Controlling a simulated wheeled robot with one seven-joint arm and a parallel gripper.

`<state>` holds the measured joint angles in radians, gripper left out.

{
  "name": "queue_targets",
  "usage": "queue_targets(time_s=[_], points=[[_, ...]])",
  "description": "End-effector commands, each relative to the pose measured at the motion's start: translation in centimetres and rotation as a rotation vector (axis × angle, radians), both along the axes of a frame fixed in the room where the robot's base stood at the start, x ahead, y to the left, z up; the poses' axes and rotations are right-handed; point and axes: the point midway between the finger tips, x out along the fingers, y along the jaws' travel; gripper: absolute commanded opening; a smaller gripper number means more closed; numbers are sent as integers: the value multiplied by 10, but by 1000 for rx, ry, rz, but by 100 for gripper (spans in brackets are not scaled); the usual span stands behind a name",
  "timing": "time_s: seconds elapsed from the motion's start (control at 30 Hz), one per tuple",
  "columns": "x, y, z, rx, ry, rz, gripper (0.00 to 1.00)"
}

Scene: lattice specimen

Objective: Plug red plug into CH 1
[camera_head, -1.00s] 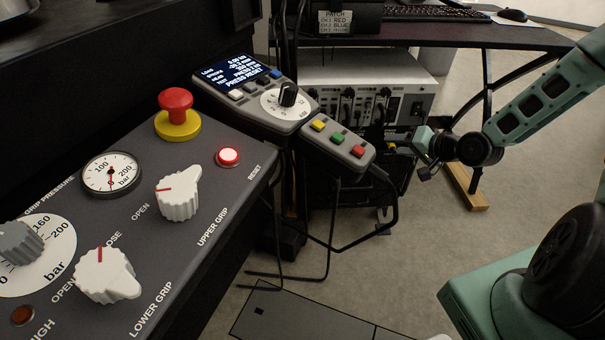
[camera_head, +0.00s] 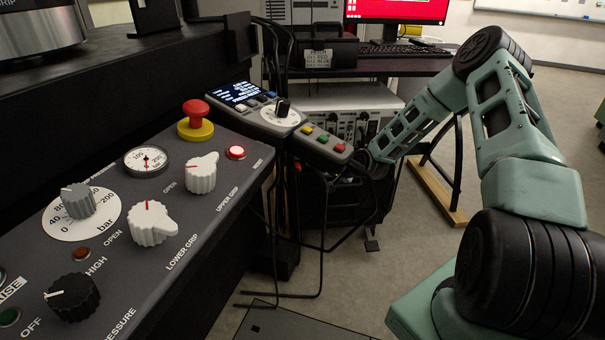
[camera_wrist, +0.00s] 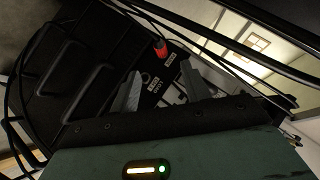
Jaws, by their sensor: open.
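A small red plug (camera_wrist: 161,48) shows in the wrist view, beyond the gap between my fingertips, against a dark surface. My gripper (camera_wrist: 160,88) is open, with its two grey fingers apart and nothing between them. The red plug is apart from both fingers. In the head view my arm reaches down behind the hand control panel, and my gripper is hidden there. A grey equipment box (camera_head: 385,102) with a row of sockets and dark cables stands under the desk. Its CH 1 socket cannot be told apart at this size.
Black cables (camera_wrist: 225,45) cross the wrist view close to my gripper. The button panel (camera_head: 322,144) and its support stand left of my arm. A desk (camera_head: 400,68) with a monitor (camera_head: 397,10) and keyboard is above the box. Open floor lies at the right.

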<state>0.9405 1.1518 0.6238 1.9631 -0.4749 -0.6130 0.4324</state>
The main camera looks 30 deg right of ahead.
Motion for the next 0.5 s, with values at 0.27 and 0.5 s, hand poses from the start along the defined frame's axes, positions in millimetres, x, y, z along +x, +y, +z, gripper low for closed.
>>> queue_targets(time_s=[0.27, 0.5], points=[[46, 8, -30, 1, -2, 1, 47], [74, 12, -45, 1, -1, 0, 47]])
